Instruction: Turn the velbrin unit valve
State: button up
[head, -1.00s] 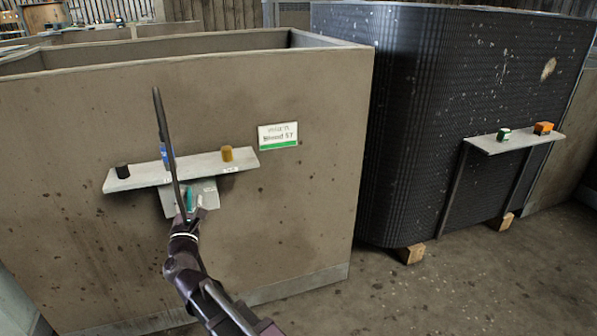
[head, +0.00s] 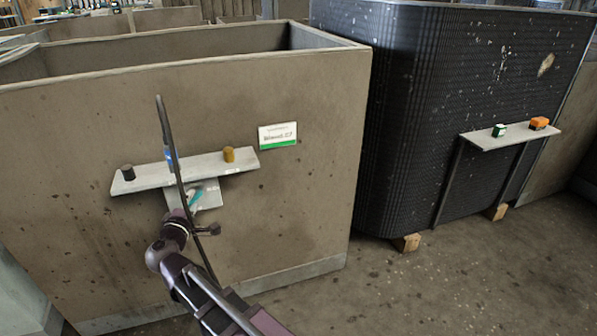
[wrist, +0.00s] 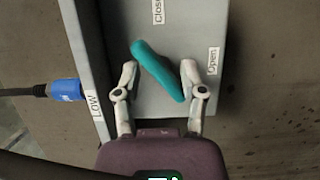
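A teal valve handle (wrist: 158,70) sits on a grey plate (wrist: 188,20) in the wrist view. It lies slantwise, from upper left to lower right, between labels reading "Close..." (wrist: 157,10) and "Open" (wrist: 213,61). My gripper (wrist: 164,80) is open, with one finger on each side of the handle. The handle's lower end is close to the right finger; I cannot tell whether they touch. In the head view the teal handle (head: 196,197) shows at the plate below a shelf on the brown housing, partly hidden by my arm.
The shelf (head: 205,166) above the valve carries a black knob (head: 128,173) and a yellow knob (head: 229,155). A blue connector (wrist: 66,90) is beside the "LOW" label (wrist: 93,105). A sign (head: 277,135) is on the housing. A dark ribbed unit (head: 430,120) stands to the right.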

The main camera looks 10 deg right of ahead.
jog(key=s+a, duration=0.2)
jog(key=s, duration=1.1)
jog(key=w+d+r+m+g+h+p, duration=0.1)
jog(key=w+d+r+m+g+p, duration=0.1)
jog(key=d+p, duration=0.6)
jog(key=w+d+r+m+g+h+p, duration=0.1)
jog(key=d+r+m+g+p, duration=0.4)
jog(key=d+p, duration=0.4)
jog(key=w+d+r+m+g+h+p, duration=0.1)
jog(key=d+r+m+g+p, duration=0.3)
jog(key=d, duration=0.8)
jog(key=w+g+p, duration=0.1)
jog(key=g+p, duration=0.1)
jog(key=p, duration=0.2)
jog(key=shift+w+d+p, duration=0.35)
jog(key=shift+p, duration=0.05)
